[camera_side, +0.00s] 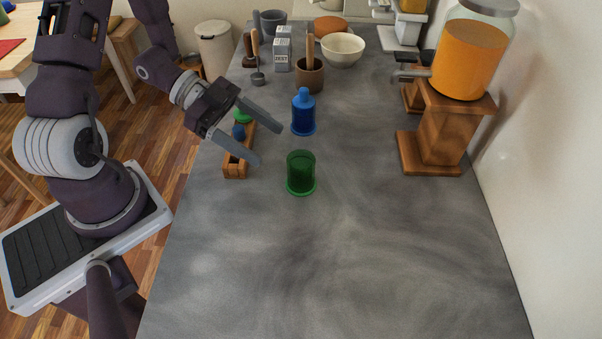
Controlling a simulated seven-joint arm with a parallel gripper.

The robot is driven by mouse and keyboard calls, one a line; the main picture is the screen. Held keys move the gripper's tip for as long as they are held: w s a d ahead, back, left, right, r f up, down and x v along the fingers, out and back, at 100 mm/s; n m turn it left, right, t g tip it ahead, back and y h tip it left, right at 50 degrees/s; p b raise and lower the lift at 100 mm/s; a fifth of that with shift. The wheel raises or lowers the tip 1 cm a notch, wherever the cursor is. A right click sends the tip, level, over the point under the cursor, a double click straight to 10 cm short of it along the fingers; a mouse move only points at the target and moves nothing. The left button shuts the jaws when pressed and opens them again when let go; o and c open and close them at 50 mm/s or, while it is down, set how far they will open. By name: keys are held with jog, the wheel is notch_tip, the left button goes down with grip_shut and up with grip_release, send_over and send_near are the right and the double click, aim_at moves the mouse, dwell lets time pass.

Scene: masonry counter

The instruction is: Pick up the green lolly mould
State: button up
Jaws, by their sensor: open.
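The green lolly mould (301,173) stands upright on the grey counter, a translucent green cup shape on a wider base. A similar blue mould (303,113) stands behind it, with a knob on top. My gripper (271,146) is open and empty, above and to the left of the two moulds. Its fingers point right and down, one towards the blue mould and one towards the green mould. I see no contact with either. A wooden rack (236,169) lies partly hidden under my gripper, with small green and blue pieces at it.
A drink dispenser with orange liquid (468,60) stands on a wooden stand (436,137) at the right. A brown mortar (309,76), a white bowl (342,48) and grey cartons (283,52) stand at the back. The front of the counter (330,270) is clear.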

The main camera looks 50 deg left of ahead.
aim_at(289, 157)
jog(key=shift+s+d+r+h, duration=0.1)
jog(key=shift+s+d+h, duration=0.3)
jog(key=shift+d+h, duration=0.35)
jog(key=shift+y, duration=0.25)
jog(key=x, duration=0.6)
jog(key=shift+w+a, duration=0.1)
jog(key=shift+w, duration=0.25)
jog(key=c, duration=1.5)
